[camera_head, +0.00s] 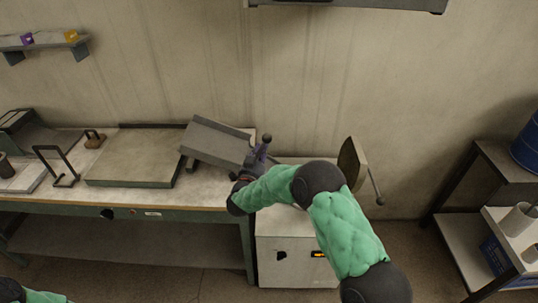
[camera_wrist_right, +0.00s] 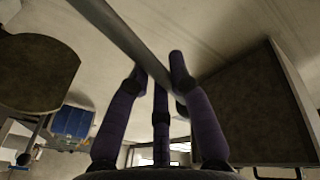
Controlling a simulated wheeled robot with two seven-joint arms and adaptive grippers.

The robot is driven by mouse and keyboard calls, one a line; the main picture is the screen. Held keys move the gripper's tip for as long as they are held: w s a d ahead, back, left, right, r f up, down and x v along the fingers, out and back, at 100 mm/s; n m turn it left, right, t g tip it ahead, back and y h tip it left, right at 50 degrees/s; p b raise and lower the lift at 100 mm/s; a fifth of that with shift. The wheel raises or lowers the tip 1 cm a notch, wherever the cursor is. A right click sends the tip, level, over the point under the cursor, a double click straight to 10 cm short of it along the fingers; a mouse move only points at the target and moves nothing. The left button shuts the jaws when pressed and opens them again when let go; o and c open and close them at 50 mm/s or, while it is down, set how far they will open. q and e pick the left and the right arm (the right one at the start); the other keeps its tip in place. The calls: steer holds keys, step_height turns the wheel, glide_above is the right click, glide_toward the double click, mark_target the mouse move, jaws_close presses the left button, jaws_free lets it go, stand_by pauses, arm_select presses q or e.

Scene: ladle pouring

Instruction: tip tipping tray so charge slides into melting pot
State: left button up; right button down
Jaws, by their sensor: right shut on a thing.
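The tipping tray (camera_head: 218,140) is a grey, shallow tray at the right end of the workbench, sitting at a slant. My right gripper (camera_head: 257,160) is at its right end. In the right wrist view the purple fingers (camera_wrist_right: 155,95) are closed around a grey bar (camera_wrist_right: 125,35), with a dark flat panel (camera_wrist_right: 255,105) beside it. The melting pot appears to be the pale cabinet (camera_head: 290,245) right of the bench, with a round lid (camera_head: 352,163) standing open. My arm covers much of its top. I cannot make out the charge. My left gripper is outside the view.
The workbench (camera_head: 215,190) carries a flat plate (camera_head: 135,160), a black bent-bar stand (camera_head: 58,167) and a small brown-based item (camera_head: 94,139). A shelf rack (camera_head: 465,250) with a blue drum (camera_head: 528,145) stands at the right. The floor between cabinet and rack is clear.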

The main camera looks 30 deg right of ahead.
steer(key=w+a+r+n+t, duration=0.1)
steer(key=w+a+r+n, duration=0.1)
steer(key=w+a+n, duration=0.2)
steer(key=shift+a+n, duration=0.8)
steer(key=shift+a, duration=0.55)
steer(key=shift+t, duration=0.4)
steer(key=c, duration=1.1)
jaws_free()
steer(key=shift+w, duration=0.1)
steer(key=shift+a, duration=0.15)
steer(key=v, duration=1.2)
